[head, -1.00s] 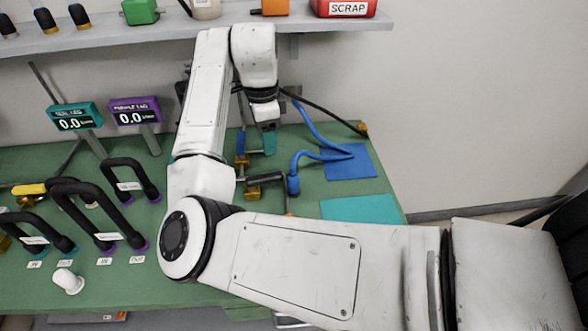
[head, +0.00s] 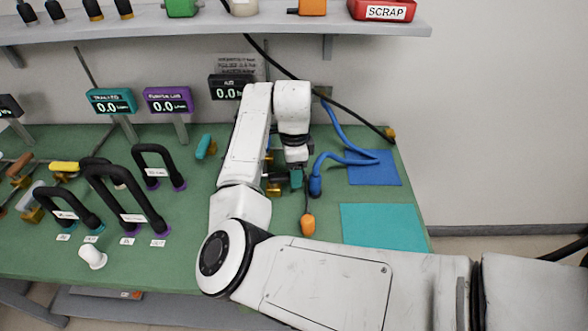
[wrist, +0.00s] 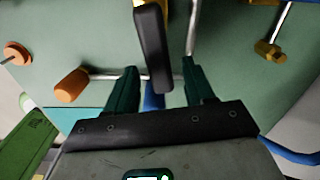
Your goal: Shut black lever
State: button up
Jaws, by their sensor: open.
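The black lever (wrist: 153,48) shows in the wrist view as a long black handle, with its end reaching in between my gripper's two teal fingers. My gripper (wrist: 160,72) is open, with a finger on each side of the handle and gaps between. I cannot tell whether either finger touches it. In the head view my gripper (head: 297,178) is low over the green bench, left of the blue mat; the lever there is mostly hidden by my arm and gripper.
An orange handle (wrist: 71,86) on a metal rod lies close by on the left; it also shows in the head view (head: 308,225). A brass valve (wrist: 271,50) is at the right. A blue hose (head: 340,158) runs beside my gripper. Black looped pipes (head: 125,200) stand left.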

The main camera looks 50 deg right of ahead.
jog(key=shift+c, duration=0.2)
grip_shut()
dwell(0.3)
